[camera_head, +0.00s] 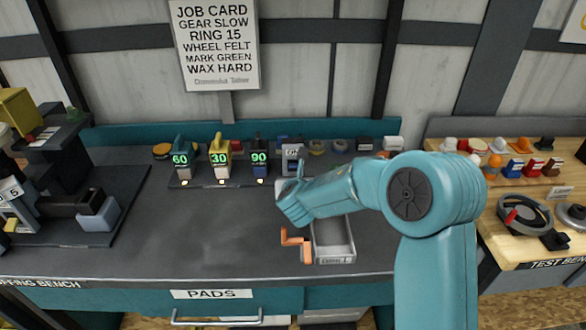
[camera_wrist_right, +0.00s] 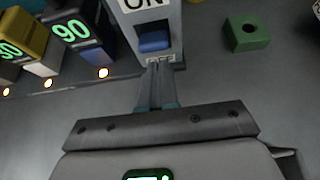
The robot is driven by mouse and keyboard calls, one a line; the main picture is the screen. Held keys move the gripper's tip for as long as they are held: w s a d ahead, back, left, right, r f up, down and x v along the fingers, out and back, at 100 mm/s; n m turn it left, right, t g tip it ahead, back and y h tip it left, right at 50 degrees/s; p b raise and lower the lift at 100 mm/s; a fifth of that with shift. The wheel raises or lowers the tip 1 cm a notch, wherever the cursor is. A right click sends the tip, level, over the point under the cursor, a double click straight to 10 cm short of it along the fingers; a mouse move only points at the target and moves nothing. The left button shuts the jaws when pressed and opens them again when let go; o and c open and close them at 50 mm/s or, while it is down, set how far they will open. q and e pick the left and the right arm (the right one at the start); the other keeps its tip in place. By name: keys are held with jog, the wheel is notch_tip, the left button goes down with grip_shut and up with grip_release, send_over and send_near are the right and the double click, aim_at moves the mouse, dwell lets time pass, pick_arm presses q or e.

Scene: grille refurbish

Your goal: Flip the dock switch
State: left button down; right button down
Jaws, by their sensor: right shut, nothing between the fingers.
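The dock switch is a blue rocker (camera_wrist_right: 153,42) on the front of a grey post, under a white label (camera_wrist_right: 146,4) that reads ON in the right wrist view. In the head view the grey post (camera_head: 292,158) stands at the right end of the dock, partly hidden lower down by my right arm. My right gripper (camera_wrist_right: 160,70) is shut and empty, its fingertips at the foot of the post just below the blue rocker. I cannot tell whether they touch it. My left gripper is not in view.
Tools marked 60 (camera_head: 180,160), 30 (camera_head: 219,158) and 90 (camera_head: 259,160) stand left of the post, with lit lamps in front. A green block (camera_wrist_right: 246,32) lies to its right. A grey tray (camera_head: 335,258) and an orange bracket (camera_head: 295,243) are nearer.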

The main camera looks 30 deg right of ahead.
jog(key=shift+s+r, duration=0.1)
jog(key=shift+v, duration=2.2)
jog(key=v, duration=0.4)
jog(key=shift+s+a, duration=0.1)
jog(key=shift+s, duration=0.05)
